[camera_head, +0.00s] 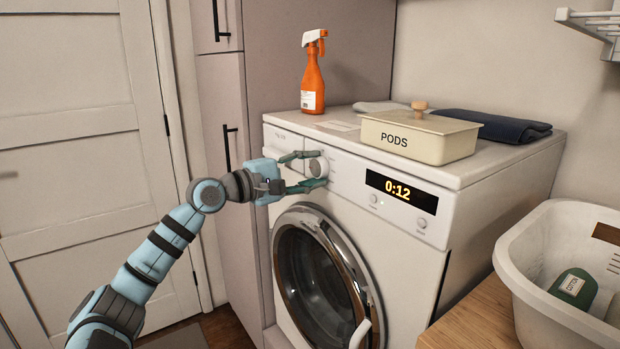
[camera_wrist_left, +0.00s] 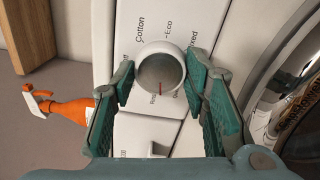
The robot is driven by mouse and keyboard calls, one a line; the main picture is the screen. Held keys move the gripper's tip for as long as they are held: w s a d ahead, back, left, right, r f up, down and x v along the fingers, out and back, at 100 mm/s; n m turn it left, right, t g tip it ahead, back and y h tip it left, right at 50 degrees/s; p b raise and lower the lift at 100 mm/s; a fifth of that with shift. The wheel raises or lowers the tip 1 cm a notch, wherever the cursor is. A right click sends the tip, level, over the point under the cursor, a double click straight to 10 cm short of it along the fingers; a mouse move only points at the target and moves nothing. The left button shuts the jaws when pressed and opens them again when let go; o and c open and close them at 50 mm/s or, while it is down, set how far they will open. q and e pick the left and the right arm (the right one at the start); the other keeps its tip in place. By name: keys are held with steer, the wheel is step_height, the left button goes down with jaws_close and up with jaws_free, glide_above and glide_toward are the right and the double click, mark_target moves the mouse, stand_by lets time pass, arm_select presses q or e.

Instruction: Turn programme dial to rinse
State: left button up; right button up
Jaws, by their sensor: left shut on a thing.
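The programme dial (camera_head: 318,167) is a round white knob on the upper front panel of the white washing machine (camera_head: 400,250). In the left wrist view the dial (camera_wrist_left: 161,70) has a red mark at its lower edge in the picture. Labels around it read Cotton, Eco and Mixed; the small print by the red mark is too small to read surely. My left gripper (camera_head: 309,171) has its green-padded fingers on either side of the dial, shut on it; it also shows in the left wrist view (camera_wrist_left: 160,78). My right gripper is out of view.
The display (camera_head: 397,187) reads 0:12, with small buttons below it. The round door (camera_head: 315,265) is below. On top stand an orange spray bottle (camera_head: 313,82), a PODS box (camera_head: 420,137) and a dark folded cloth (camera_head: 495,126). A white basket (camera_head: 540,300) is at right.

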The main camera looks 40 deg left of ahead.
arm_select(q)
steer(key=shift+f+m+b, duration=0.15)
steer(key=shift+m+b, duration=0.25)
steer(key=shift+m, duration=0.7)
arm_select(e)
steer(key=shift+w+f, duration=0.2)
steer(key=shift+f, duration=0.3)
arm_select(q)
steer(key=o, duration=1.2)
steer(key=shift+c, duration=0.2)
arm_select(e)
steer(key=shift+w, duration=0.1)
